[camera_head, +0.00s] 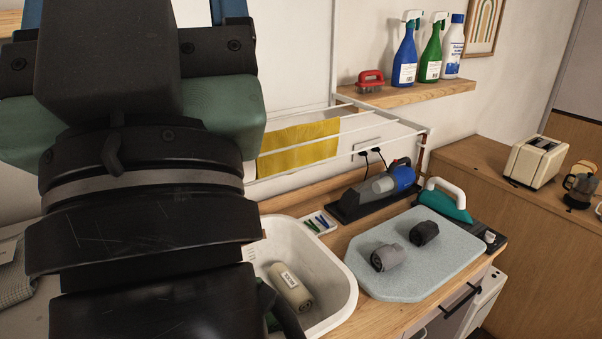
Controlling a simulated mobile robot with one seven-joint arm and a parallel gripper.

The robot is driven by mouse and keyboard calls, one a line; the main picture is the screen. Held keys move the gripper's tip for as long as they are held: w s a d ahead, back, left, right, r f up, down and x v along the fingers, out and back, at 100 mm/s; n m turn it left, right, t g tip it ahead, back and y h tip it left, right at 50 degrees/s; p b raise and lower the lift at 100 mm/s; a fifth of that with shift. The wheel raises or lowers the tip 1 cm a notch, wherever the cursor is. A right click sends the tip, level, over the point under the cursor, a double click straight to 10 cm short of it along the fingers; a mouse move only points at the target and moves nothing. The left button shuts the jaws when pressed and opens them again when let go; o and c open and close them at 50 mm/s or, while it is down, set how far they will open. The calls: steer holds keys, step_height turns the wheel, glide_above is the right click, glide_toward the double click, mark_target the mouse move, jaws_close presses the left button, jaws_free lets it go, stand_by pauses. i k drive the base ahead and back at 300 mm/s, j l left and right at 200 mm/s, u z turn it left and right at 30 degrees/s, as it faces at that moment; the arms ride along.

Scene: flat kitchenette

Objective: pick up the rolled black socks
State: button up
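The rolled black socks (424,233) lie on the right part of a pale blue-grey board (440,267). A rolled grey pair (388,257) lies close by, in front and to the left, with a small gap between them. Nothing covers the black roll. My arm fills the left of the picture, with its lower part over the left side of the white basin. I cannot make out my gripper's fingertips in this view.
The white basin (340,289) holds a labelled beige roll (291,288). Behind the board stand a handheld vacuum (378,190) and a teal iron with a white handle (444,202). A drying rack with a yellow cloth (298,147) hangs above. The board's front is clear.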

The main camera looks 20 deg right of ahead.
mark_target(423, 232)
steer(key=i+l+z, duration=0.1)
steer(key=i+l, duration=0.15)
steer(key=l, duration=0.3)
steer(key=i+l+z, duration=0.15)
steer(key=l, duration=0.4)
steer(key=i+l+z, duration=0.1)
steer(key=i+l, duration=0.25)
steer(key=l, duration=0.15)
steer(key=i+l+z, duration=0.15)
steer(key=i+l, duration=0.15)
steer(key=l, duration=0.2)
steer(key=i+l+z, duration=0.1)
steer(key=i+l, duration=0.2)
steer(key=l, duration=0.15)
